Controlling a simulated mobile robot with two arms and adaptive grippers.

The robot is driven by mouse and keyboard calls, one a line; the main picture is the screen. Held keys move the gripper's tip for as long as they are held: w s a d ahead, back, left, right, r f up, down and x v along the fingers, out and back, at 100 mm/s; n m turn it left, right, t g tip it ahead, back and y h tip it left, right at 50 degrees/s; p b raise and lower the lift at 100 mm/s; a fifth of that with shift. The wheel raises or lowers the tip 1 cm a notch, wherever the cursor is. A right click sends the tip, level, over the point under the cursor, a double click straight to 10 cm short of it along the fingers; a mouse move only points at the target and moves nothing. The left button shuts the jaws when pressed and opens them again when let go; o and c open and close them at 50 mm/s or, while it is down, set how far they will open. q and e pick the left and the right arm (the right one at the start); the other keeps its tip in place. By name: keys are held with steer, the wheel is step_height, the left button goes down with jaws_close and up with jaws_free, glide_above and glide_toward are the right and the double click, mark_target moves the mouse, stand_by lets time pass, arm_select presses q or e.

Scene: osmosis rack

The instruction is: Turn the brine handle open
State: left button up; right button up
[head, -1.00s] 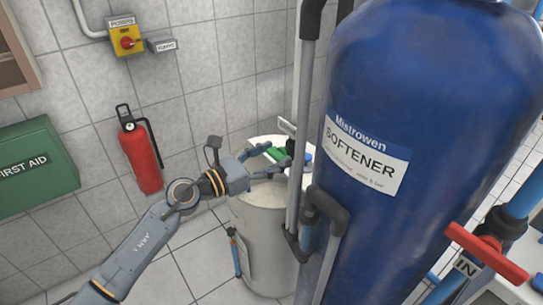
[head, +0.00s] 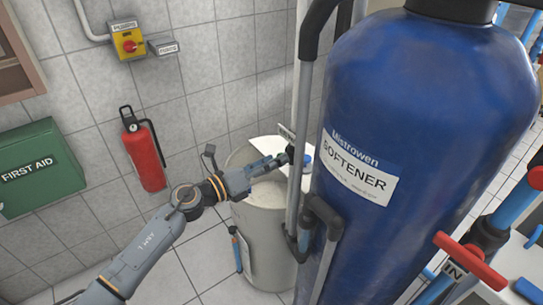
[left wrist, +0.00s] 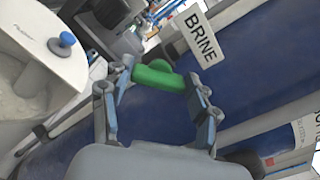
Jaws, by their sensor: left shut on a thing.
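The green brine handle (left wrist: 158,77) shows in the left wrist view, below a white BRINE label (left wrist: 202,38). My left gripper (left wrist: 160,73) is shut on it, with one finger at each end of the green grip. In the head view my left gripper (head: 282,161) reaches above the brine tank, beside the grey pipe. I cannot make out the green handle there; the gripper seems to cover it. My right gripper is in neither view.
The pale brine tank (head: 262,240) stands open below my left gripper. A grey pipe (head: 296,195) and the blue softener vessel (head: 420,120) stand close on the right. A fire extinguisher (head: 145,155) hangs on the tiled wall. A red handle (head: 470,262) is at lower right.

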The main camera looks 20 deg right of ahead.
arm_select(q)
steer(key=n+p, duration=0.5)
steer(key=n, duration=0.5)
steer(key=shift+f, duration=0.2)
steer(key=shift+n, duration=0.5)
steer(key=o, duration=1.1)
steer(key=shift+w, duration=0.1)
steer(key=shift+o, duration=0.2)
steer(key=shift+a, duration=0.15)
steer(key=v, duration=1.2)
